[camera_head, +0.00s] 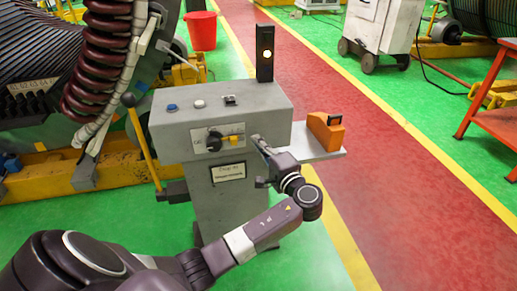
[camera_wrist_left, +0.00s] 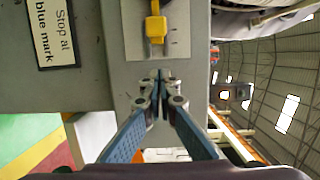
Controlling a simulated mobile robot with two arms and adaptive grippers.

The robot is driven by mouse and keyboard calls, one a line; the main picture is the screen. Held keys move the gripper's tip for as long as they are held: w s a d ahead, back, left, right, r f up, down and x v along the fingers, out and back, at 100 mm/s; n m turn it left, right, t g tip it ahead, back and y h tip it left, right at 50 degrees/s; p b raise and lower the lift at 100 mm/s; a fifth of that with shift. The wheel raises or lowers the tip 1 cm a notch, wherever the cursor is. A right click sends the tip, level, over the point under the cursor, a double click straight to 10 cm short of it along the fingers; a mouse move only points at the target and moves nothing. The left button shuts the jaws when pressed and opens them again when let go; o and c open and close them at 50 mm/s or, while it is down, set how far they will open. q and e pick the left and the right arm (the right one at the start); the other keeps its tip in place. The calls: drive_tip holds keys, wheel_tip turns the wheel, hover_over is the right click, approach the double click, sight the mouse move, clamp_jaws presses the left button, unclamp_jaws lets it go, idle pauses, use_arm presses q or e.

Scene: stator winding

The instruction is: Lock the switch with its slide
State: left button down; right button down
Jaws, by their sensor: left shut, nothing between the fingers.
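The grey control cabinet (camera_head: 175,138) has a black rotary switch (camera_head: 213,141) on its front face. A yellow slide (camera_head: 236,139) sits just right of the switch. In the left wrist view the slide (camera_wrist_left: 156,27) shows at the top on a pale plate (camera_wrist_left: 183,40); the switch is outside that view. My left gripper (camera_head: 257,139) is at the right part of the cabinet front, right of the slide. In the left wrist view my left gripper (camera_wrist_left: 160,76) has its fingertips together, empty, apart from the slide. I cannot tell whether the fingertips touch the cabinet. My right gripper is not in view.
The cabinet top carries a blue button (camera_head: 172,107), a white button (camera_head: 199,104) and a black lamp post (camera_head: 265,53). An orange tool (camera_head: 325,131) rests on the side shelf (camera_head: 307,152). A lever with a dark knob (camera_head: 129,99) stands at left.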

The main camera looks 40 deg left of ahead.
use_arm(q)
drive_tip(key=v, duration=1)
drive_tip(key=shift+s+a, duration=0.1)
